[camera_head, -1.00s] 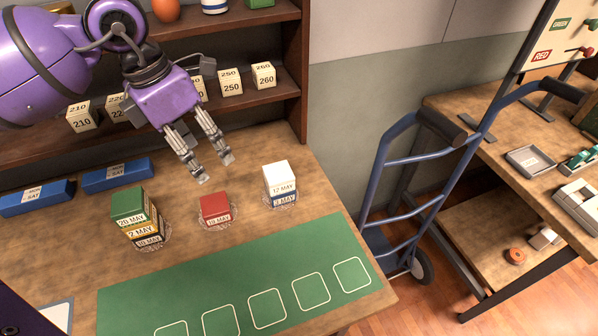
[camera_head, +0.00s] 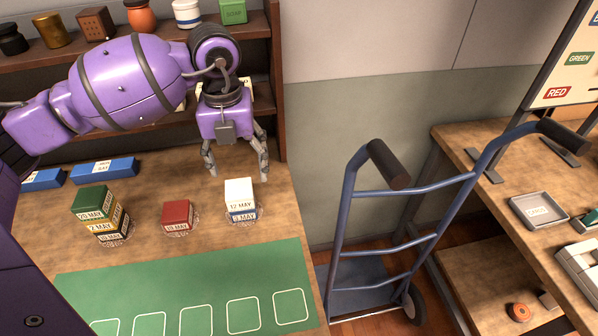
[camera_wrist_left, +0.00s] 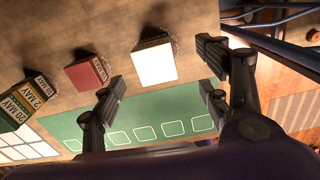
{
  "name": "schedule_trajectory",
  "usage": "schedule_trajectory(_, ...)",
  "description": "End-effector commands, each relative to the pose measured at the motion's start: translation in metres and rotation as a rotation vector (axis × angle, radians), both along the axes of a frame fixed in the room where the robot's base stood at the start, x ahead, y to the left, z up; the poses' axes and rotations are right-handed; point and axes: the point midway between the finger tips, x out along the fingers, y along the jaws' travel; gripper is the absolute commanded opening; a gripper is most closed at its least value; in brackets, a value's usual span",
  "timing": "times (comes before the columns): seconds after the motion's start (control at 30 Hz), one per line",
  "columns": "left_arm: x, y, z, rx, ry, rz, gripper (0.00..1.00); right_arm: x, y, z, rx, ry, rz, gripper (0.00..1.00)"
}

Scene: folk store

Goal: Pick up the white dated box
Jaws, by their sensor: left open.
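The white box (camera_head: 239,192), labelled 12 MAY, is stacked on a blue box (camera_head: 243,214) labelled 3 MAY on the wooden table. In the left wrist view the white box (camera_wrist_left: 154,64) shows its plain top, between and beyond the two fingers. My left gripper (camera_head: 237,176) is open and empty, pointing down just above and behind the white box, with its fingers spread to either side. The same gripper (camera_wrist_left: 162,88) frames the box in the wrist view. My right gripper is not in view.
A red box (camera_head: 177,215) stands left of the white one. Farther left is a stack with a green box (camera_head: 92,201) on top. A green mat (camera_head: 190,280) with outlined squares lies in front. A shelf (camera_head: 262,55) stands behind. A blue hand truck (camera_head: 345,215) stands right of the table.

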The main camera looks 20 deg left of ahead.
Motion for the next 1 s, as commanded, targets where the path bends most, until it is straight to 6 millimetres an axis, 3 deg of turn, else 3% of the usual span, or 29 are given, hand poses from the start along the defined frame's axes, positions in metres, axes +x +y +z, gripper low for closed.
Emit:
schedule_trajectory(0.47,-0.003,0.001,-0.038,0.001,0.005,0.046,0.69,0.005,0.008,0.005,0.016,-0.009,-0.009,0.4)
schedule_trajectory(0.7,-0.006,0.001,-0.074,0.001,0.006,0.047,0.69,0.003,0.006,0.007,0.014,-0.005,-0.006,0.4)
schedule_trajectory(0.97,-0.005,0.001,-0.079,0.001,0.002,0.045,0.69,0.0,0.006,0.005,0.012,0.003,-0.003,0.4)
schedule_trajectory(1.0,-0.005,0.001,-0.079,0.001,0.002,0.045,0.64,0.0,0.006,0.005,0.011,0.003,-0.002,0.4)
